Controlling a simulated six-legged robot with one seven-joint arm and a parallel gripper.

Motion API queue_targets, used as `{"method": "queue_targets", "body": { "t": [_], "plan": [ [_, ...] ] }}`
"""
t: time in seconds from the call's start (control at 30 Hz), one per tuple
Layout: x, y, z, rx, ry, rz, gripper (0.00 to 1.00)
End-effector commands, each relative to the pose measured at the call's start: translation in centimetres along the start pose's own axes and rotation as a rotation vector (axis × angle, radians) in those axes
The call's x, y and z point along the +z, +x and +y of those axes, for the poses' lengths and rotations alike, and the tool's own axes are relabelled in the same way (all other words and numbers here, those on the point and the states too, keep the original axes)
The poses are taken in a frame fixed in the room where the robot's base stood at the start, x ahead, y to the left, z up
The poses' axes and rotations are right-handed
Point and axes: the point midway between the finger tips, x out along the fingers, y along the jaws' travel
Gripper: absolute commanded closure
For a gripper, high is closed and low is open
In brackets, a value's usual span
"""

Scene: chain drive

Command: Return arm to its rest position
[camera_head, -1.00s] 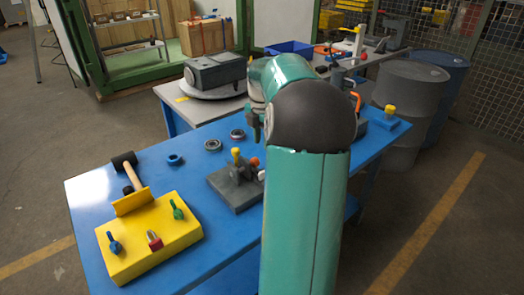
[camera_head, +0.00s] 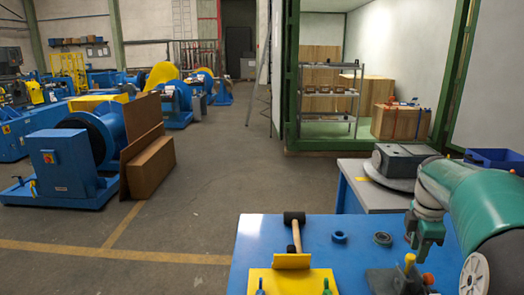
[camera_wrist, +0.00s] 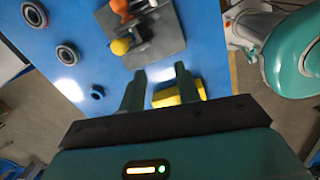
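My teal arm (camera_head: 465,195) is at the right edge of the head view, bent over the blue workbench (camera_head: 350,265). My gripper (camera_wrist: 160,72) shows in the wrist view with its two dark fingers apart and nothing between them. In the head view my gripper (camera_head: 422,240) hangs down above the right part of the bench, near a dark fixture block (camera_head: 392,282) with a yellow knob. In the wrist view the block (camera_wrist: 160,35) lies ahead of the fingertips. I cannot tell the exact height of the fingers above the bench.
A mallet (camera_head: 296,232), a yellow block (camera_head: 285,284) and bearing rings (camera_head: 382,239) are on the bench. A grey table (camera_head: 385,195) with a dark machine stands behind. Blue machines (camera_head: 75,165) fill the left. Open floor (camera_head: 205,195) lies between.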

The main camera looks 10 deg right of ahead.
Motion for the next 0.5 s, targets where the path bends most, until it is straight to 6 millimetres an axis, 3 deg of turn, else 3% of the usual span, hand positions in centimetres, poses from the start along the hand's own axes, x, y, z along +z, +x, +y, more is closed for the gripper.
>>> {"method": "queue_targets", "body": {
  "t": [0.03,0.2,0.5],
  "plan": [
    [-2.9,-1.3,-0.9,0.025,0.044,-0.015,0.67],
    [-10.4,-3.8,-4.8,0.115,0.268,-0.018,0.67],
    [-19.7,-5.7,-14.2,0.251,0.677,0.126,0.67]
  ]
}}
